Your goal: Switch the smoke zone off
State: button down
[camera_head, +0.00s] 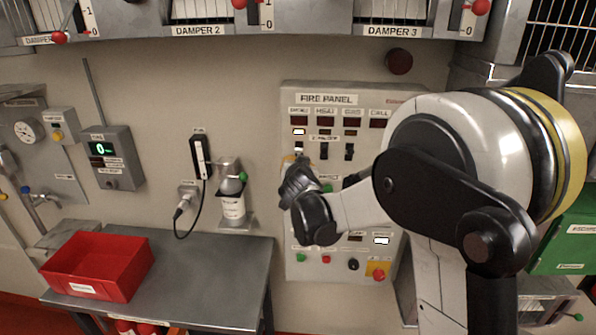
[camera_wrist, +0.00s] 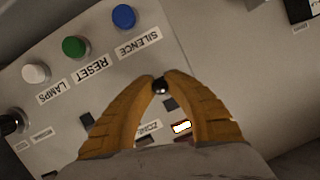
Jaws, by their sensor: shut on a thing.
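The fire panel (camera_head: 388,100) is a grey box on the wall with a row of labelled zones. At its upper left the smoke column has a lit white lamp (camera_head: 298,131), which also shows lit in the wrist view (camera_wrist: 181,127). My gripper (camera_head: 297,161) is at the panel just below that lamp. In the wrist view, my gripper's (camera_wrist: 161,80) yellow fingers are closed around the small dark tip of a switch lever (camera_wrist: 160,87), which appears to be the smoke zone switch. The lever's base and position are mostly hidden by the fingers.
Other black switches (camera_head: 349,151) sit right of my gripper. Blue (camera_wrist: 123,16), green (camera_wrist: 74,47) and white (camera_wrist: 35,73) buttons lie close by. A red tray (camera_head: 98,268) stands on the grey table (camera_head: 200,284) at left.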

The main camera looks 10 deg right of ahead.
jog(key=shift+f, duration=0.1)
dwell(0.3)
jog(key=c, duration=1.3)
grip_release()
jog(key=shift+s, duration=0.15)
jog(key=v, duration=1.2)
jog(key=shift+f, duration=0.25)
